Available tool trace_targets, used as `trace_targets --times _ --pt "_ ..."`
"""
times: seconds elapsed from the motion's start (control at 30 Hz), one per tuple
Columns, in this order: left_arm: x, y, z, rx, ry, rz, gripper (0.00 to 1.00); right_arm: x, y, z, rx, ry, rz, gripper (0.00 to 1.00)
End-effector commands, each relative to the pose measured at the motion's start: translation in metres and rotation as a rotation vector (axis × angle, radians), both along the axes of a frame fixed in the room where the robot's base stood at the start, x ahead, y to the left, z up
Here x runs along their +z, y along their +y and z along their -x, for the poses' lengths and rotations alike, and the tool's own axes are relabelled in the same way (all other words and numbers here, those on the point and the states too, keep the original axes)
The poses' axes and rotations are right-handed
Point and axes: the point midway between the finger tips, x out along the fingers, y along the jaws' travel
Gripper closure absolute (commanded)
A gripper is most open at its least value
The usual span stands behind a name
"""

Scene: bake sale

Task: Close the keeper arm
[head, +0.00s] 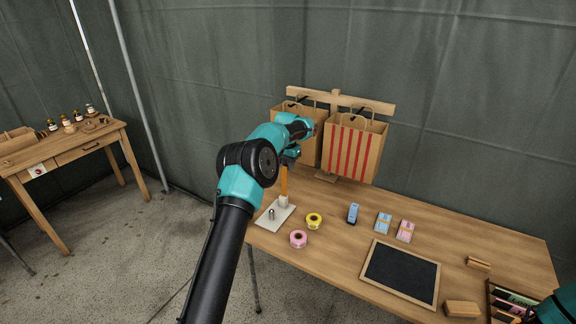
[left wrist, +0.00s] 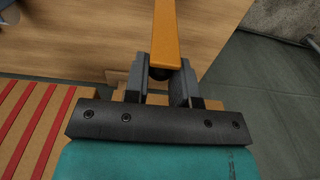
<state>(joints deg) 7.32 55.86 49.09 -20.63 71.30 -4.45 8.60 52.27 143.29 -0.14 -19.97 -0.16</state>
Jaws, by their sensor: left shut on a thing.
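The keeper arm is an orange bar (head: 284,182) that runs from a small white block (head: 283,201) on a pale plate (head: 267,224) at the table's left end. A short metal post (head: 271,214) stands on the plate, apart from the bar. My left gripper (head: 290,160) is at the bar's far end, partly hidden by my own arm. In the left wrist view, its fingers (left wrist: 162,82) are shut on the dark knob (left wrist: 160,72) at the end of the orange bar (left wrist: 165,35). The right gripper is out of view.
Two paper bags hang close beyond the left gripper, one plain (head: 295,112) and one red-striped (head: 353,150). Yellow (head: 314,220) and pink (head: 298,239) tape rolls lie right of the plate. A framed blackboard (head: 401,273) lies on the wooden table (head: 470,240).

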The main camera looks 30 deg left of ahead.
Motion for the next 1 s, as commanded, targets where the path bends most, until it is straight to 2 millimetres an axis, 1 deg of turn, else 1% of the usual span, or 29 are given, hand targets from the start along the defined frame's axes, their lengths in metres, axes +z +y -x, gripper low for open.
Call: trace_targets --times 0.53,1.0 --pt "0.004 0.003 0.027 0.002 -0.190 0.007 1.00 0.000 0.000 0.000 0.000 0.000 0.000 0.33" --pt "0.001 0.005 0.053 0.003 -0.376 0.014 1.00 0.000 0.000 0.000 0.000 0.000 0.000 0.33"
